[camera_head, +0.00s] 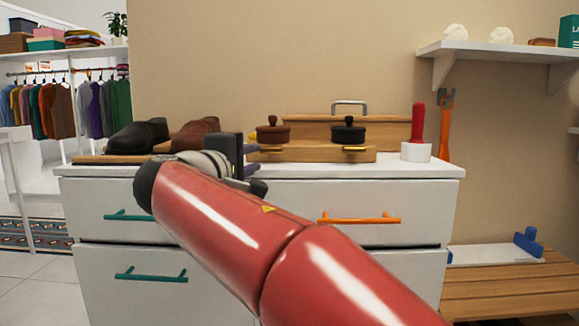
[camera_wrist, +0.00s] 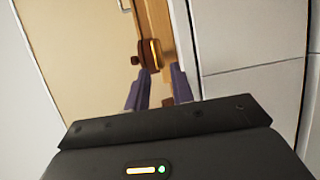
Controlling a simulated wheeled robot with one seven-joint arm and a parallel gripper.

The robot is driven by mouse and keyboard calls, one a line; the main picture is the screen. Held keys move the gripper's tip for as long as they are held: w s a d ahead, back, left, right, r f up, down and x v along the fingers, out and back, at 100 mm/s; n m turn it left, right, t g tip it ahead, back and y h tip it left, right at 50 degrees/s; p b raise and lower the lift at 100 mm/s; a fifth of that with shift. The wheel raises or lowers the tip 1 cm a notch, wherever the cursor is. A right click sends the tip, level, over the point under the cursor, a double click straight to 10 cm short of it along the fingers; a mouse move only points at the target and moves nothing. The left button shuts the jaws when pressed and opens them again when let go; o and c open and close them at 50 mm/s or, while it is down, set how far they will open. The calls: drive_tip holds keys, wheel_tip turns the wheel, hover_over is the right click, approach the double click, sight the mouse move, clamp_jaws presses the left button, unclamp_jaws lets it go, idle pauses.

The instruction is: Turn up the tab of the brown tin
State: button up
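The brown tin (camera_head: 273,135) with a dark knob on top stands in the wooden tray on the white dresser. It also shows in the wrist view (camera_wrist: 147,50), turned on its side by the camera's tilt, with a gold tab (camera_wrist: 156,52) along one side. My gripper (camera_wrist: 159,82) has two purple fingers spread apart with nothing between them. The tin lies ahead of the fingertips, seemingly apart from them. In the head view my gripper (camera_head: 251,160) is just left of the tin, at the tray's left front, partly hidden by my wrist.
A black tin (camera_head: 348,134) with a gold tab stands in the same wooden tray (camera_head: 315,155), to the right. A red-handled tool on a white base (camera_head: 416,148) is further right. Brown shoes (camera_head: 195,135) and black shoes (camera_head: 138,136) stand to the left. The wall is behind.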

sight(269, 151)
drive_tip(key=x, duration=0.7)
drive_tip(key=shift+w+r, duration=0.25)
drive_tip(key=shift+w, duration=0.15)
drive_tip(key=shift+d, duration=0.1)
clamp_jaws()
